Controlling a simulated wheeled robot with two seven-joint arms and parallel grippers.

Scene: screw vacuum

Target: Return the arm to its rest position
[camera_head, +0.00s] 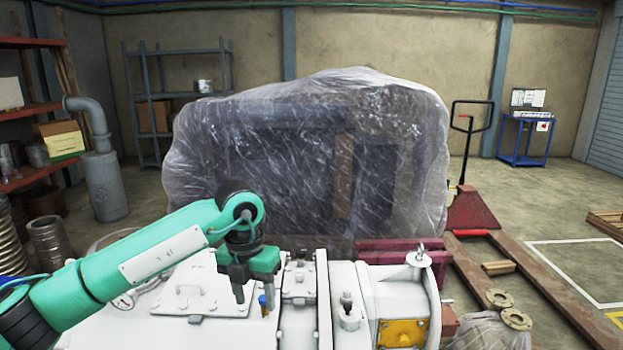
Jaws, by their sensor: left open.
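My left arm, green with dark joints, comes in from the left edge. My left gripper (253,298) points down over the top of the white machine (190,333). Its two dark fingers are apart. A small blue piece (263,304) stands on the machine top beside the right fingertip; whether they touch I cannot tell. My right gripper is not in the view.
A large plastic-wrapped load (310,160) stands behind the machine. A red pallet jack (474,208) is at the right. Metal flanges (515,319) lie at the lower right. A rust-red shelf (35,110) is at the left. Floor at the right is partly clear.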

